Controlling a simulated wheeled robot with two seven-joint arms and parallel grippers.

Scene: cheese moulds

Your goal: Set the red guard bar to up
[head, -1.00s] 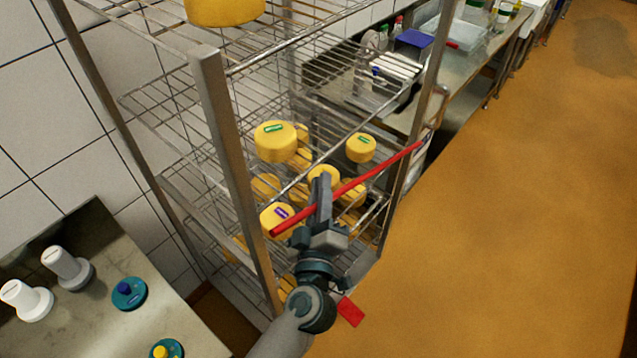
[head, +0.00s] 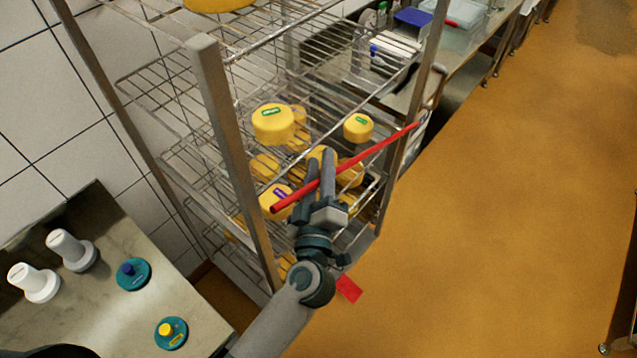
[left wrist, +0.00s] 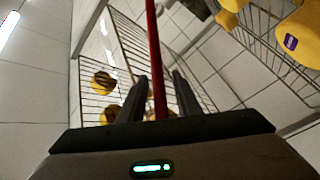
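The red guard bar (head: 375,149) slants across the front of the wire rack, its lower end at the left and its higher end at the right post. My left gripper (head: 321,158) is at the bar, left of its middle, with two fingers apart. In the left wrist view the bar (left wrist: 153,45) runs down between the open fingers (left wrist: 158,88), with a gap on each side. The fingers are not closed on it. My right gripper is not in view.
The rack post (head: 222,130) stands left of my arm. Yellow cheeses (head: 273,123) sit on the shelves behind the bar. A counter (head: 100,245) with white and teal pieces is at lower left. The orange floor (head: 500,210) at right is clear.

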